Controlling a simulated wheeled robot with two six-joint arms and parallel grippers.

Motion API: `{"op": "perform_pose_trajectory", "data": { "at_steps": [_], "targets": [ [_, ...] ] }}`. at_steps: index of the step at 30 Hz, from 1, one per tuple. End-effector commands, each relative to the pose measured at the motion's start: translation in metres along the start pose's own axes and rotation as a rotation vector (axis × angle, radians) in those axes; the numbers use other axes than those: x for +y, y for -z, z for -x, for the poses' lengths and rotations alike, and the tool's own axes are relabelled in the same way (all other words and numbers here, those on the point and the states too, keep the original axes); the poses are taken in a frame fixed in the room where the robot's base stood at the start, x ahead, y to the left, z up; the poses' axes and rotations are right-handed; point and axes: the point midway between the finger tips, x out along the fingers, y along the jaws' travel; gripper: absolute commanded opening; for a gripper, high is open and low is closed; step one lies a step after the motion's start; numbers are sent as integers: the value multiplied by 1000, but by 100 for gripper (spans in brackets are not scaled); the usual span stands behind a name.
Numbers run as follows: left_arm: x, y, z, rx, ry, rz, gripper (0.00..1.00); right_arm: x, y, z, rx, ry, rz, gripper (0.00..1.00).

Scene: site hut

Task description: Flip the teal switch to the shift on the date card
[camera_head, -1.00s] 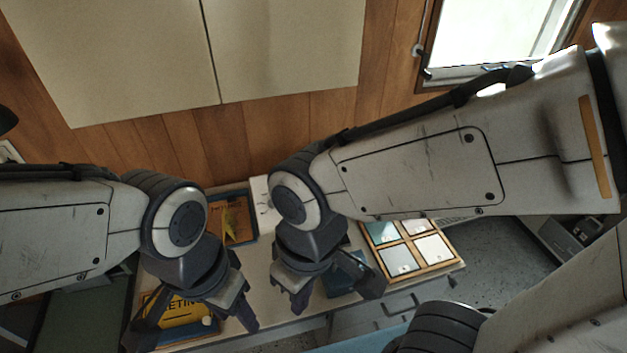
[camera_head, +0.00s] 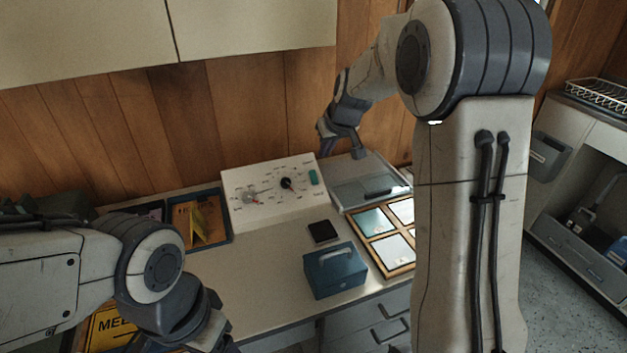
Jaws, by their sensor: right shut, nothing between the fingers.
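The teal switch (camera_head: 313,178) is at the right end of a sloped white panel (camera_head: 244,183), which also carries a black knob (camera_head: 286,183) and a pale knob (camera_head: 249,197). Small labels on the panel are too small to read. My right gripper (camera_head: 341,150) is shut and empty, up and to the right of the teal switch and apart from it. My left gripper (camera_head: 212,338) is low at the bottom edge, far from the panel, with its fingertips partly cut off. I cannot tell any date card for certain.
A blue box with a handle (camera_head: 336,271) and a small black pad (camera_head: 322,232) are on the counter. A framed set of tiles (camera_head: 372,238), a grey tray (camera_head: 349,190) and a dark tray with a yellow folded card (camera_head: 195,226) flank the panel.

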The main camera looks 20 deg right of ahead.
Motion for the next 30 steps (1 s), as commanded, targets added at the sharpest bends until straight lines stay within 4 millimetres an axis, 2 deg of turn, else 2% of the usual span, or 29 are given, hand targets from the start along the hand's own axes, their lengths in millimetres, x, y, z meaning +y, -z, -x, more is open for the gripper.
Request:
{"op": "perform_pose_trajectory", "data": {
  "at_steps": [3, 10, 14, 17, 30],
  "targets": [
    [0, 0, -1, 1, 0, 0, 67, 8, 3, -2, 10, -9, -6, 0],
    [0, 0, 0, 1, 0, 0, 67, 6, 3, -1, 8, -7, -5, 0],
    [0, 0, 0, 1, 0, 0, 67, 6, 2, -8, 5, -6, -5, 0],
    [0, 0, 0, 1, 0, 0, 67, 6, 2, -21, 3, -5, -5, 0],
    [0, 0, 4, 0, 0, 0, 67, 6, 4, -110, 4, -6, -5, 0]
  ]
}}
